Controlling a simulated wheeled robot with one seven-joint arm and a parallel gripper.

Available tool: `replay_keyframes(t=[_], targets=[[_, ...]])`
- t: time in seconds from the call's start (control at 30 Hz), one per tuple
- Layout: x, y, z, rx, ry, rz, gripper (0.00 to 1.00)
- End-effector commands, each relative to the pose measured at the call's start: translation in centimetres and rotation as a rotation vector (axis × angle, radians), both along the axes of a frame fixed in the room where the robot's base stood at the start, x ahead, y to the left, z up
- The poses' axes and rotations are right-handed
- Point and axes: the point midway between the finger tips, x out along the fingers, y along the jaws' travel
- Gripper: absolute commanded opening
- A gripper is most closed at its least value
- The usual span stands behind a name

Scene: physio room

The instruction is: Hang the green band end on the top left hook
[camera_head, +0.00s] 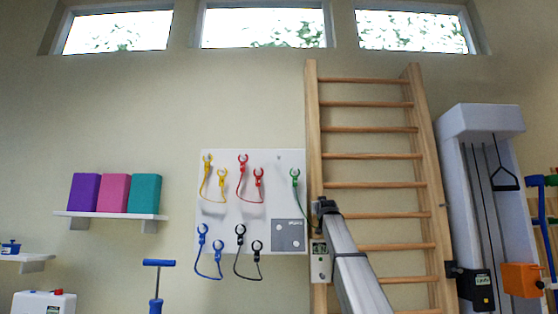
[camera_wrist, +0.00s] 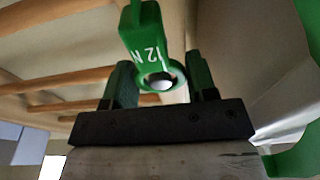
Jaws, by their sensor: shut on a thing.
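A white hook board (camera_head: 215,238) hangs on the wall. One green band end (camera_head: 295,174) hangs at its upper right, and a thin green cord runs down from it toward my gripper (camera_head: 322,205). In the wrist view a green end piece (camera_wrist: 142,32) marked "12 N", with a ring at its tip, sits between the fingers of my gripper (camera_wrist: 160,85), which is shut on it. My gripper is right of the board, in front of the wooden ladder. A yellow band (camera_head: 207,170) occupies the board's upper left.
Red (camera_head: 243,170), blue (camera_head: 202,240) and black (camera_head: 240,240) bands also hang on the board. Wooden wall bars (camera_head: 312,130) stand close on its right. A shelf (camera_head: 110,214) with several blocks is at left. The wall above the board is clear.

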Motion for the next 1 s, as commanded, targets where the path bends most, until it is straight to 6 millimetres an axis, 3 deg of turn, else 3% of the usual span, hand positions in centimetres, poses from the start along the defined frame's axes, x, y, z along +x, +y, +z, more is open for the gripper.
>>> replay_keyframes(t=[1.0], targets=[[1.5,0.0,-0.2,0.0,-0.001,0.0,0.0]])
